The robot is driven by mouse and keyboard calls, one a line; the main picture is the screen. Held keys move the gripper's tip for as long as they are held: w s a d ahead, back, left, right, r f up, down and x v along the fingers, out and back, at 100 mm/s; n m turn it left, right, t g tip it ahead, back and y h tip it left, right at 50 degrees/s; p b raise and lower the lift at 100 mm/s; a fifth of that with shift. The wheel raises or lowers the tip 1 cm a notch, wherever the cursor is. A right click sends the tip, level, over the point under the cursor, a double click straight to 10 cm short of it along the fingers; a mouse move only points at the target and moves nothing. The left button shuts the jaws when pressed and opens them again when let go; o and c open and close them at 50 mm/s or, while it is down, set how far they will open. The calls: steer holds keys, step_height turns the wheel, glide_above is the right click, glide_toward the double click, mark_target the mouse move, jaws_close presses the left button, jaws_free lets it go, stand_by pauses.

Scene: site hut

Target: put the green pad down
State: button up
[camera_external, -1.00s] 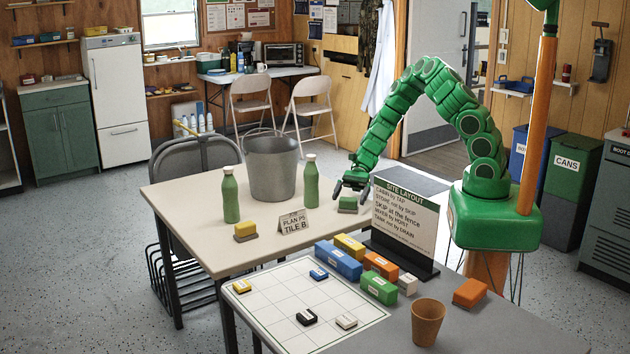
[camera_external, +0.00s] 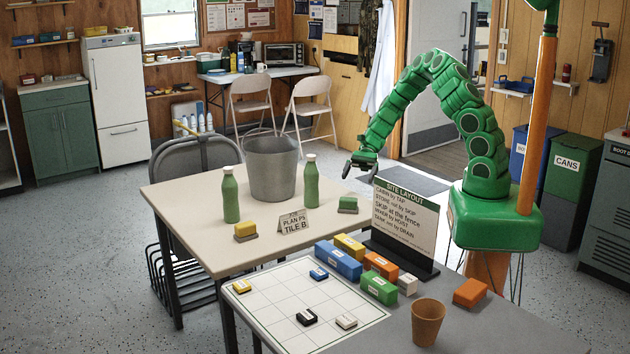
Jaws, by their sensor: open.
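The green pad (camera_external: 348,203) sits on the cream table (camera_external: 190,195), near its right edge, between the right green bottle and the site layout sign. It has a greyish lower layer. My gripper (camera_external: 360,172) is above and slightly right of the pad, apart from it, open and empty. Nothing hides the pad.
On the cream table stand a grey bucket (camera_external: 273,172), two green bottles (camera_external: 231,197) (camera_external: 310,182), a yellow pad (camera_external: 246,230) and a small tile sign (camera_external: 294,222). The site layout sign (camera_external: 405,222) stands nearby on the front table, with coloured blocks (camera_external: 338,262) and a brown cup (camera_external: 427,322).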

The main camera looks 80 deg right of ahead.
steer(key=s+a+r+n+g+h, duration=0.2)
steer(key=s+a+r+n+g, duration=0.15)
steer(key=a+r+n, duration=0.45)
steer(key=s+a+r+n+g+h, duration=0.2)
steer(key=s+a+r+n, duration=0.25)
steer(key=a+r, duration=0.35)
steer(key=s+d+r+n+h, duration=0.1)
steer(key=s+r+n+h, duration=0.3)
steer(key=s, duration=0.6)
steer(key=s+d+r+n+h, duration=0.1)
steer(key=s+r+n+h, duration=0.3)
steer(key=s, duration=0.6)
steer(key=shift+s+r+t, duration=0.2)
steer(key=shift+r+t, duration=0.15)
steer(key=shift+r, duration=0.25)
